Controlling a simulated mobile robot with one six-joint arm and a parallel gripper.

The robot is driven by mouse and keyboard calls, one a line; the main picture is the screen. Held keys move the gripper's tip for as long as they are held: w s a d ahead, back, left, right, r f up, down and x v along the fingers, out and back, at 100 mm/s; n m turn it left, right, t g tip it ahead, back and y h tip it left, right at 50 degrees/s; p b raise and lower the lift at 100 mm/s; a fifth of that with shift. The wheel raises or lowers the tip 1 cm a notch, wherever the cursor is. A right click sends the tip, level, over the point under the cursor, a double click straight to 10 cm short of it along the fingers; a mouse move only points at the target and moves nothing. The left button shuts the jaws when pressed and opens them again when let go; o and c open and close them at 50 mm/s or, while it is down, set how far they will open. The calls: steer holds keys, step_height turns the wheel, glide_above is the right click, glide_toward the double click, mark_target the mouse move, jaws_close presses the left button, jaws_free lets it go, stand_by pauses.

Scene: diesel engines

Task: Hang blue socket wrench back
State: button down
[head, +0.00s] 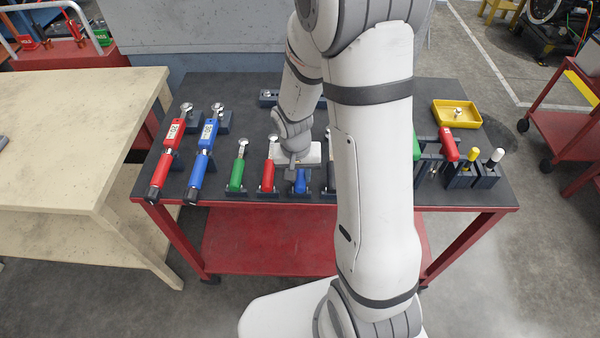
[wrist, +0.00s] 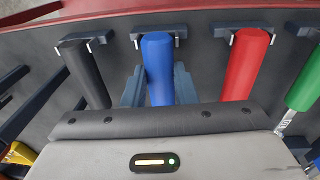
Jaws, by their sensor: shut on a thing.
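The blue socket wrench (head: 300,182) is in the row of smaller wrenches on the dark table top, just right of a red one. In the wrist view its blue handle (wrist: 158,68) lies between the two fingers of my gripper (wrist: 158,88), which is shut on it. The handle's end is at a dark holder bracket (wrist: 178,30) with small pale prongs on both sides. I cannot tell whether the handle rests in the bracket or is just above it. My gripper (head: 292,168) hides the wrench's head end.
A red wrench (head: 267,176) and a green wrench (head: 238,174) stand in holders to the left. A black-handled tool (wrist: 86,72) is on the other side. Larger red (head: 168,155) and blue (head: 203,155) wrenches lie further left. A yellow tray (head: 445,104) is at the right.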

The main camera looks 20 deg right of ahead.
stand_by(0.3)
steer(key=c, duration=1.1)
jaws_free()
steer(key=shift+o, duration=0.5)
steer(key=shift+o, duration=1.2)
steer(key=shift+r, duration=0.1)
steer(key=shift+a+r+p, duration=0.15)
steer(key=shift+r+p, duration=0.75)
steer(key=shift+r, duration=0.6)
steer(key=shift+s+r, duration=0.1)
steer(key=shift+r, duration=0.1)
steer(key=shift+s+a+r+p, duration=0.1)
steer(key=shift+a+r+p, duration=0.05)
steer(key=shift+r+p, duration=1.15)
steer(key=shift+a+r+p, duration=0.15)
steer(key=shift+r+p, duration=0.6)
steer(key=shift+r, duration=0.9)
